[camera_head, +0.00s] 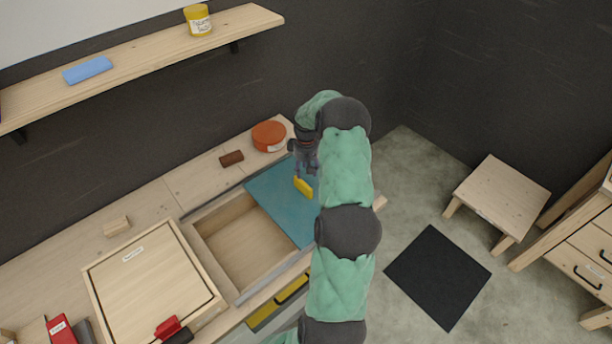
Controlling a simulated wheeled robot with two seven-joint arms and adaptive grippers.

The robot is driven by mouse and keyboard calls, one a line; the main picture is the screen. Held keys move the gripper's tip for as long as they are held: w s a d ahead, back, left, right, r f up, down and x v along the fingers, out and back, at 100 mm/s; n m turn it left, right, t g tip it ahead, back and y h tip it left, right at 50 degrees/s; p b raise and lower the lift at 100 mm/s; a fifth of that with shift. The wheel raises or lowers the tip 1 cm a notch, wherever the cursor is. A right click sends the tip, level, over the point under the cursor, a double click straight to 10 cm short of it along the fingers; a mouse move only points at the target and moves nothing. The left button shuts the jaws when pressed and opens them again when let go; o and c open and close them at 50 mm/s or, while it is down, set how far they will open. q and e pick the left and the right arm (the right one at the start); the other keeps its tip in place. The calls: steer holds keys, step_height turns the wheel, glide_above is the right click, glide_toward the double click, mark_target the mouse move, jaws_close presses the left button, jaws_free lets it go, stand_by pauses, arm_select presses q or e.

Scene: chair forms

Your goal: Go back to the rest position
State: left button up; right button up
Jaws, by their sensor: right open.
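My right arm comes in from the bottom middle and bends over the counter. My right gripper (305,166) is above the teal panel (275,202), pointing down, and is open. A small yellow piece (303,187) shows at the fingertips, over the panel. I cannot tell whether it touches the gripper or is fixed to the panel. The panel covers the right part of an open, empty-looking wooden compartment (240,250) in the counter. My arm hides part of the panel's right side. My left gripper is not in view.
A round orange container (269,136) and a brown block (231,159) stand behind the panel. A labelled wooden lid (150,275) lies left, with a red item (168,327) at its front edge. A stool (500,193) and black mat (438,275) are right. A shelf (150,55) hangs above.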

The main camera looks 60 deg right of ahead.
steer(key=shift+r, duration=0.3)
stand_by(0.5)
